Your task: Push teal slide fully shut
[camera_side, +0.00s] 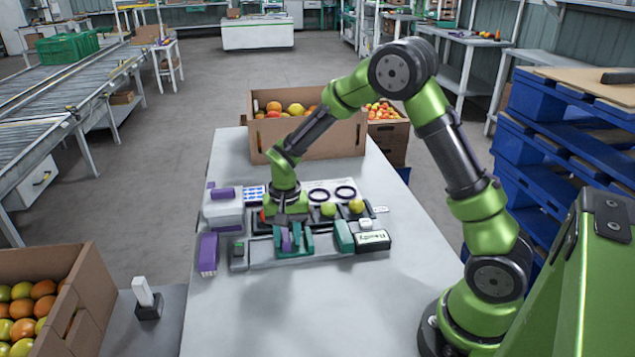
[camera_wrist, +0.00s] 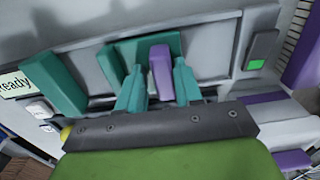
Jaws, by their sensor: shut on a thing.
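A teal slide (camera_side: 296,253) sits on the grey fixture (camera_side: 262,262) at the near side of the bench. In the wrist view teal parts of the slide (camera_wrist: 140,46) stand behind my fingers. An upright purple tab (camera_wrist: 161,72) rises at this slide. My gripper (camera_wrist: 159,66) points down with its teal fingers on either side of the tab, shut on it. In the side view my gripper (camera_side: 292,233) partly hides the tab and slide. A separate teal block (camera_side: 343,236) stands to the right, beside the "Ready" display (camera_side: 372,241); a gap separates it from the slide.
A small green-lit panel (camera_side: 238,250) is at the fixture's left end, near a purple block (camera_side: 208,254). A cardboard box (camera_side: 305,138) of fruit stands at the back. The front tabletop is clear.

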